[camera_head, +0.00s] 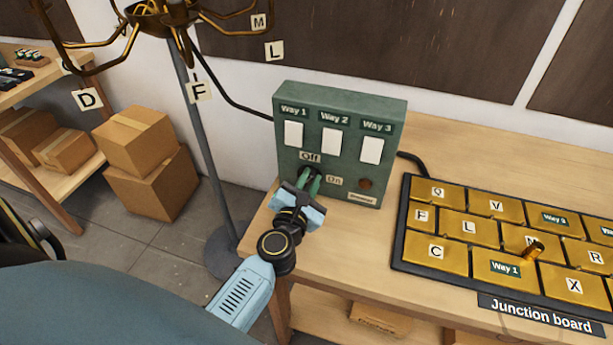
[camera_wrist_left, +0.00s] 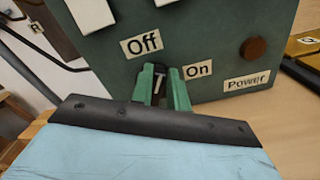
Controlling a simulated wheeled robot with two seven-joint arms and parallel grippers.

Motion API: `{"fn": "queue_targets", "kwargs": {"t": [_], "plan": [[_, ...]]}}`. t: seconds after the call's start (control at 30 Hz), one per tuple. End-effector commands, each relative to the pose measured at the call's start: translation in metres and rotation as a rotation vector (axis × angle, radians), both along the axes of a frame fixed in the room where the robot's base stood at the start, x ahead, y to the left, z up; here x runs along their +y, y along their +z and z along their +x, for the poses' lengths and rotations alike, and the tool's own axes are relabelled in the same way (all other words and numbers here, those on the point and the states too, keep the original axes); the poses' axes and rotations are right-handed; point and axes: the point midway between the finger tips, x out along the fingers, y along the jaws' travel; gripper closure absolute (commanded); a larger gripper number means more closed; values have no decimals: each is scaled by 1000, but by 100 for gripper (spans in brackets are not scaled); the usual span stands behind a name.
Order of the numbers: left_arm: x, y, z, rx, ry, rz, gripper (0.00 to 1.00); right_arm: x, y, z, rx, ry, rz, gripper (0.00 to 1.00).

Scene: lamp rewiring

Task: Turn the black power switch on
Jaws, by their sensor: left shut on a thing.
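The green switch box (camera_head: 340,105) stands on the wooden table, with "Off" (camera_head: 311,156) and "On" (camera_head: 334,181) labels low on its front. My left gripper (camera_head: 312,178) is at the box front, between these labels. In the left wrist view its green fingers (camera_wrist_left: 163,82) are closed around the small dark power switch (camera_wrist_left: 161,69), right of "Off" and left of "On". The fingers hide most of the switch, so I cannot tell which way it is set. A "Power" label (camera_wrist_left: 247,81) is to the right. My right gripper is not in view.
Three white way switches (camera_head: 332,141) sit above, and a round brown indicator (camera_head: 365,183) is at lower right on the box. The junction board (camera_head: 397,240) with brass plates lies right. A brass lamp (camera_head: 158,18) on a grey stand is left.

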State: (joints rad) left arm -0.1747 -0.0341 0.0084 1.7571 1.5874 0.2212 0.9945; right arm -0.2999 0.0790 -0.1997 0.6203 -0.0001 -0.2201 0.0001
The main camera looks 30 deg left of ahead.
Motion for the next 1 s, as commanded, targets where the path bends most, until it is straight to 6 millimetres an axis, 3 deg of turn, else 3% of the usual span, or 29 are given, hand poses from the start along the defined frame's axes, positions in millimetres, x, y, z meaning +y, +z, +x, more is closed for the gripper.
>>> {"fn": "queue_targets", "kwargs": {"t": [1.0], "plan": [[-13,-20,3,213,-1,877,100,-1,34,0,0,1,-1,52]]}}
